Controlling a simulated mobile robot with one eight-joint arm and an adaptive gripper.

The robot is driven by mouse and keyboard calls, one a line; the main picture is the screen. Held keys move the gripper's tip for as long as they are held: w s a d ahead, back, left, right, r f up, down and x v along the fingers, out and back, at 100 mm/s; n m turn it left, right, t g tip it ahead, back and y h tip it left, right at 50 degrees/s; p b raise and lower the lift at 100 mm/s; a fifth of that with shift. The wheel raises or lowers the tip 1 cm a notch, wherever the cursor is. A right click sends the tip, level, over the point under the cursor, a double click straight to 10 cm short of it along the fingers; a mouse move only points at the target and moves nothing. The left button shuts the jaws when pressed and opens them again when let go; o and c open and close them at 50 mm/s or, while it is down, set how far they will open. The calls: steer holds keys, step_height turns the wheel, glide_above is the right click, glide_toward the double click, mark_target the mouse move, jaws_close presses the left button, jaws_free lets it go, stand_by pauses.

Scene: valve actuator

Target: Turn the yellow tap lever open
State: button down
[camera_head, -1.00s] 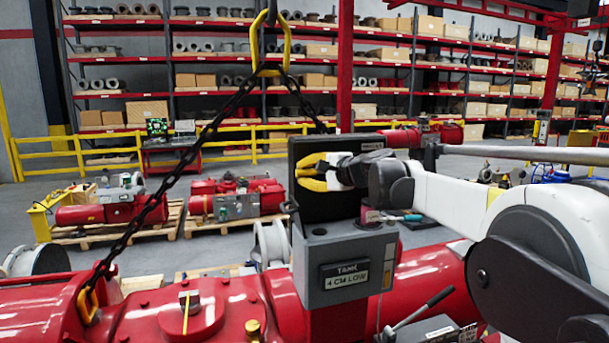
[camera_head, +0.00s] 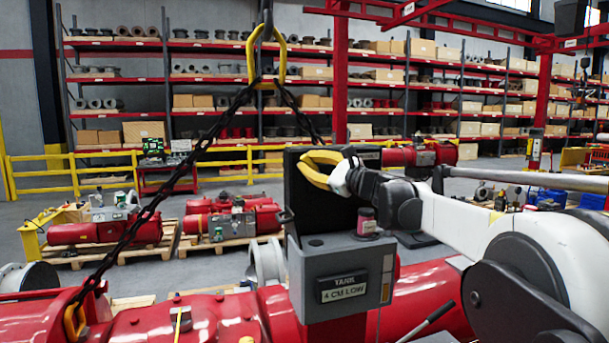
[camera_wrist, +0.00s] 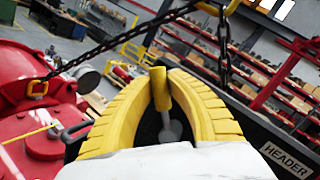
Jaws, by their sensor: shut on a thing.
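The yellow tap lever (camera_wrist: 160,88) stands between my two curved yellow fingers in the wrist view, on a grey stem (camera_wrist: 170,128). My gripper (camera_wrist: 160,78) is shut on it, with the fingertips close around the yellow handle. In the head view my gripper (camera_head: 306,166) is in front of a dark upright panel (camera_head: 329,212), above a grey box (camera_head: 325,262) labelled "TANK 4 CM LOW". The lever cannot be made out there. A "HEADER" label (camera_wrist: 286,160) shows at lower right in the wrist view.
A small dark pink jar (camera_head: 367,222) stands on the grey box, near my arm. A chain (camera_head: 150,205) hangs from a yellow ring (camera_head: 266,62) and slants down to the large red machine (camera_head: 150,325). Shelves, a yellow railing (camera_head: 90,172) and palletised red units stand behind.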

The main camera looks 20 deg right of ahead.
steer(key=d+m+t, duration=0.1)
steer(key=m, duration=0.1)
steer(key=d+r+m+t+b, duration=0.1)
steer(key=m, duration=0.1)
steer(key=shift+d+r+m+t+h+b, duration=0.15)
steer(key=shift+d+m+t+h+b, duration=0.2)
steer(key=shift+m, duration=0.5)
steer(key=shift+d+r+m+t+h+b, duration=0.15)
steer(key=shift+d+m+t+h+b, duration=0.2)
steer(key=shift+m, duration=0.55)
steer(key=shift+d+r+m+t+h+b, duration=0.15)
steer(key=shift+d+m+t+h+b, duration=0.2)
steer(key=shift+m, duration=0.5)
steer(key=c, duration=1.3)
jaws_free()
steer(key=shift+d, duration=0.1)
steer(key=v, duration=1.2)
steer(key=shift+r, duration=0.1)
